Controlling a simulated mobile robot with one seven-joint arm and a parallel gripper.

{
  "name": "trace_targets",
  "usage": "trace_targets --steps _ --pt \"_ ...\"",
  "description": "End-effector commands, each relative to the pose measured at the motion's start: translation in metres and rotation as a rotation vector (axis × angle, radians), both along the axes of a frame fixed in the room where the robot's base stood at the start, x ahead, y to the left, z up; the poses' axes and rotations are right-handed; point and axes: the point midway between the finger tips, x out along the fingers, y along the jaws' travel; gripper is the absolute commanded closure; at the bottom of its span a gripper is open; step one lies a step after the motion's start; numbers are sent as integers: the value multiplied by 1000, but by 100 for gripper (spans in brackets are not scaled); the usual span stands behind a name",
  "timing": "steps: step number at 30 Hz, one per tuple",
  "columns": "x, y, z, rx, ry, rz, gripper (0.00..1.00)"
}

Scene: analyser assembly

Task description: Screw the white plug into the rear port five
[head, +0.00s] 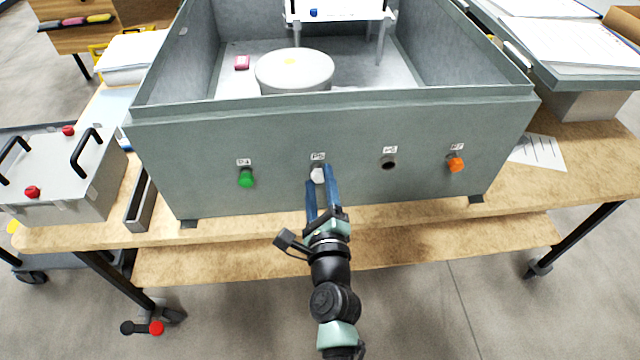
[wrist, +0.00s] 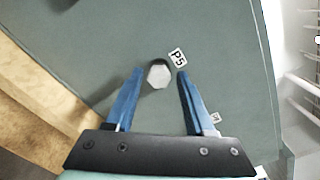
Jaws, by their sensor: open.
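The white plug (head: 317,175) sits at the port labelled P5 on the grey wall of the analyser box (head: 220,135). In the wrist view the white plug (wrist: 159,75) shows its hexagonal end, beside the P5 label (wrist: 177,58). I cannot tell how deep it sits. My gripper (head: 321,180) points at the wall, its two blue fingers open. In the wrist view my gripper (wrist: 159,73) has one finger on each side of the plug, with gaps to both; the plug is not clamped.
A green plug (head: 246,178) and an orange plug (head: 456,164) sit in other ports on the same wall. A dark open port (head: 388,162) lies between P5 and the orange plug. The wooden table (head: 380,213) extends below the wall.

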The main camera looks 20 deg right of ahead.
Motion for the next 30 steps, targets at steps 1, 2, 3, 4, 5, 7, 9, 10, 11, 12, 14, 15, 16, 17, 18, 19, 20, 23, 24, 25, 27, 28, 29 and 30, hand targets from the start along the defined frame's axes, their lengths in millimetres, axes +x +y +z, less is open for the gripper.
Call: trace_targets --steps 1,2,3,4,5,7,9,10,11,12,14,15,16,17,18,19,20,23,24,25,27,28,29,30 --pt "0 0 -1 -106 30 0 46" --pt "0 0 -2 -174 50 0 46" --pt "0 0 -2 -264 76 0 46" --pt "0 0 -2 -332 96 0 46" --pt "0 0 -2 -401 115 1 46" --pt "0 0 -3 -559 161 0 46" --pt "0 1 -4 -720 207 0 46" --pt "0 1 -4 -789 227 0 46" --pt "0 1 -4 -857 246 0 46" --pt "0 1 -4 -948 271 -1 46" --pt "0 1 -6 -1083 311 0 46" --pt "0 1 -6 -1173 337 0 46" --pt "0 1 -7 -1240 356 -1 46" --pt "0 1 -7 -1305 373 -1 46" --pt "0 1 -8 -1388 398 -1 46" --pt "0 1 -8 -1445 414 -1 46" --pt "0 1 -8 -1494 428 -3 46" --pt "0 1 -6 -1608 462 -2 46" --pt "0 1 -5 -1634 470 -1 46" --pt "0 1 -5 -1644 473 0 46" --pt "0 1 -4 -1655 477 1 46" --pt "0 1 -3 -1655 477 1 46" --pt "0 1 -3 -1654 476 1 46" --pt "0 1 -3 -1653 476 1 46"
